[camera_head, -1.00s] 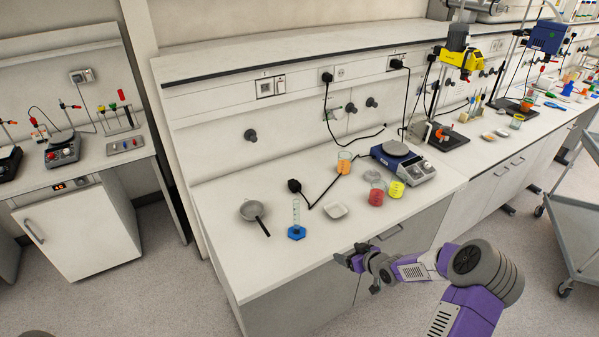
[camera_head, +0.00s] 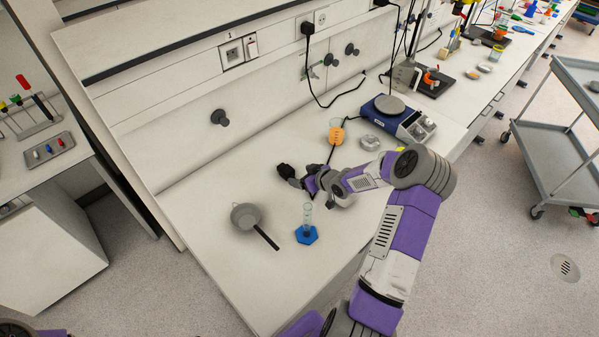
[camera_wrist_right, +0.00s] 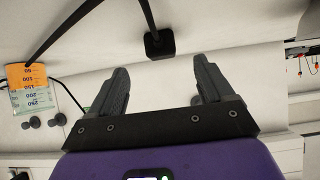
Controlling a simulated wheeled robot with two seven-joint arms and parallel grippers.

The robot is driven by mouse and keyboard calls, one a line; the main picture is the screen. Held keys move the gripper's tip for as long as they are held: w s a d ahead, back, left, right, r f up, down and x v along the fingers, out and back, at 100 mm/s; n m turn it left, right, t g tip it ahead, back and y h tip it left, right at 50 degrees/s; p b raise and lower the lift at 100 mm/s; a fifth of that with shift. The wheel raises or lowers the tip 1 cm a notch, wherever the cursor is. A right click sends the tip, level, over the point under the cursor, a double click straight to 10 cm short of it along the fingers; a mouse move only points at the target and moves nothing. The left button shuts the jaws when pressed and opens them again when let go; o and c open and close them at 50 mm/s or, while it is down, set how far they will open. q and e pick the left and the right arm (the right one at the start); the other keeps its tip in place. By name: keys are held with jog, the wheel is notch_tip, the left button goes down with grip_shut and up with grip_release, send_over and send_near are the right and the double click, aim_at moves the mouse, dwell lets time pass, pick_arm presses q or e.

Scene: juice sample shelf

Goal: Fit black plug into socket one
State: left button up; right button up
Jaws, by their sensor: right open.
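The black plug (camera_head: 284,170) lies on the white bench, its cord running right towards the hotplate. In the right wrist view the plug (camera_wrist_right: 159,43) sits just beyond my fingertips, roughly centred between them, with a gap. My right gripper (camera_head: 300,182) is low over the bench beside the plug. In its wrist view the right gripper (camera_wrist_right: 160,82) is open with nothing between its fingers. Socket one (camera_head: 235,54), under a small "1", is on the wall panel behind the bench, and no plug is in it. My left gripper is out of view.
A sieve (camera_head: 246,217) and a blue-based cylinder (camera_head: 307,230) stand near my right arm. An orange beaker (camera_head: 337,132) and a blue hotplate (camera_head: 396,119) are farther right. The bench left of the plug is clear.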

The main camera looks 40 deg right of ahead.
aim_at(291, 173)
jog(key=b+x, duration=0.3)
jog(key=x, duration=0.3)
jog(key=shift+s+f, duration=0.1)
jog(key=shift+f, duration=0.1)
jog(key=shift+b+x, duration=0.35)
jog(key=shift+x, duration=0.55)
jog(key=shift+r, duration=0.15)
jog(key=shift+c, duration=0.2)
